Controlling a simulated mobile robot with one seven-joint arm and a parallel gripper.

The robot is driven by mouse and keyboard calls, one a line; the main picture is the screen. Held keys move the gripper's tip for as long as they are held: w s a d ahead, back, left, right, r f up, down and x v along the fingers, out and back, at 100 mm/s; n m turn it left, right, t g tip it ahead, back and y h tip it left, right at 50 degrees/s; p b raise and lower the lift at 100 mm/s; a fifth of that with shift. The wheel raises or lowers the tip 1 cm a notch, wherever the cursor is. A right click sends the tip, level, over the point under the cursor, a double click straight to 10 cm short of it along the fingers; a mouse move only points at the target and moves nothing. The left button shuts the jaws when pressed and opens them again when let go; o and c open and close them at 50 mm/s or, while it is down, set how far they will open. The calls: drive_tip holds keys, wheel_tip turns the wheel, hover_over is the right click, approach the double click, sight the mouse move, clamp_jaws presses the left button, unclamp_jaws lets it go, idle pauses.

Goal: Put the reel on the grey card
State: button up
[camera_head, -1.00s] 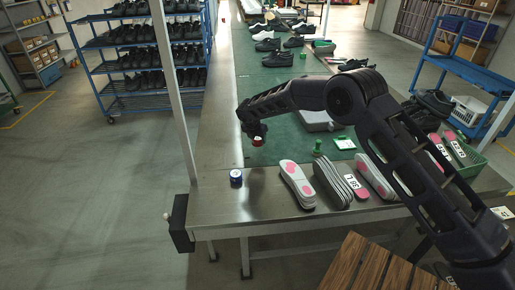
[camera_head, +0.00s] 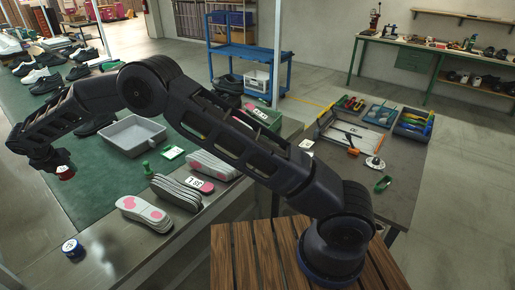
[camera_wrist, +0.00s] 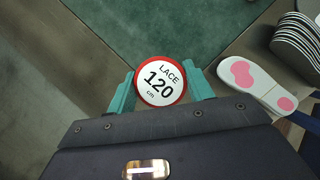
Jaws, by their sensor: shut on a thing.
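My gripper (camera_head: 62,172) is shut on a red-rimmed reel (camera_wrist: 161,81) with a white face reading "LACE 120 cm". In the wrist view its two teal fingers sit on either side of the reel. In the head view the red reel (camera_head: 66,173) hangs below the gripper over the left side of the green mat (camera_head: 95,185), near the metal border. I cannot tell a grey card for sure.
A blue round tin (camera_head: 72,248) stands on the metal edge. Pink-marked insoles (camera_head: 144,211), a grey insole stack (camera_head: 176,193), a green peg (camera_head: 147,169) and a grey tray (camera_head: 132,135) occupy the bench. The side table (camera_head: 400,195) holds tools, with bare room at its front.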

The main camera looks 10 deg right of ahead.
drive_tip(key=w+d+m+g+h, duration=0.15)
drive_tip(key=w+d+m, duration=0.45)
drive_tip(key=w+d, duration=1)
drive_tip(key=w+d+m+h, duration=0.3)
drive_tip(key=w+d+m, duration=0.3)
drive_tip(key=w+d, duration=0.95)
drive_tip(key=w+d+m+g, duration=0.1)
drive_tip(key=d+m, duration=0.2)
drive_tip(key=d, duration=0.7)
drive_tip(key=w+d+m+g+h, duration=0.1)
drive_tip(key=w+d+m+g, duration=0.15)
drive_tip(key=d, duration=0.85)
drive_tip(key=w+d+m, duration=0.1)
drive_tip(key=d+m, duration=0.3)
drive_tip(key=d, duration=0.6)
drive_tip(key=m+g+y, duration=0.4)
drive_tip(key=m+g, duration=0.1)
drive_tip(key=m, duration=1)
hover_over(305, 149)
drive_tip(key=s+a, duration=0.1)
drive_tip(key=s, duration=0.2)
drive_tip(key=f, duration=1.8)
drive_tip(key=shift+s+a+f, duration=0.15)
drive_tip(key=shift+a+f, duration=0.05)
drive_tip(key=shift+f, duration=0.15)
drive_tip(key=shift+f, duration=0.15)
